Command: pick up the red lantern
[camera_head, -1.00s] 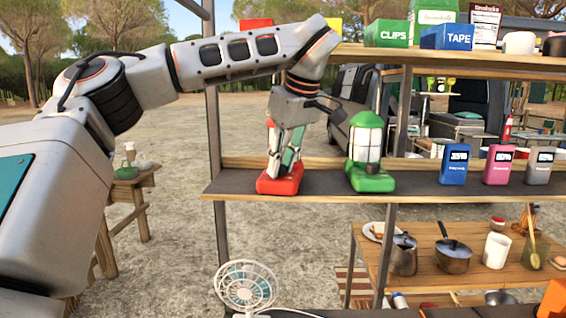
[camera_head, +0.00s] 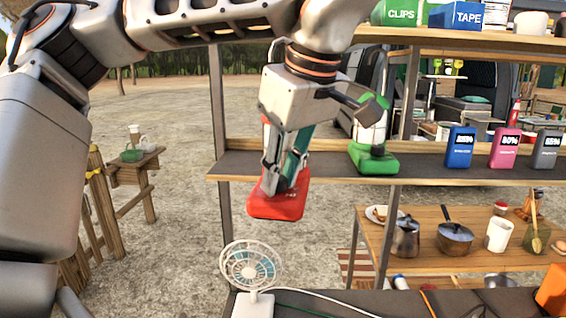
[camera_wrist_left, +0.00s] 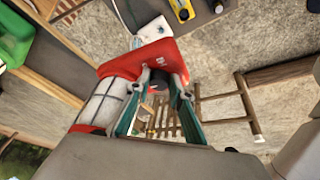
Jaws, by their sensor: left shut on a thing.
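The red lantern (camera_head: 277,205) hangs in my left gripper (camera_head: 287,180), in front of the shelf's left end. Its red base is clear of the shelf board. The gripper's fingers cover most of its upper body in the head view. In the left wrist view the lantern (camera_wrist_left: 101,102) shows its white caged globe and red base, with the left gripper (camera_wrist_left: 160,95) shut on it. My right gripper is not in view.
A green lantern (camera_head: 374,159) stands on the shelf (camera_head: 420,172), just right of my left gripper. Blue, pink and grey devices stand farther right. A white fan (camera_head: 250,265) stands below the red lantern.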

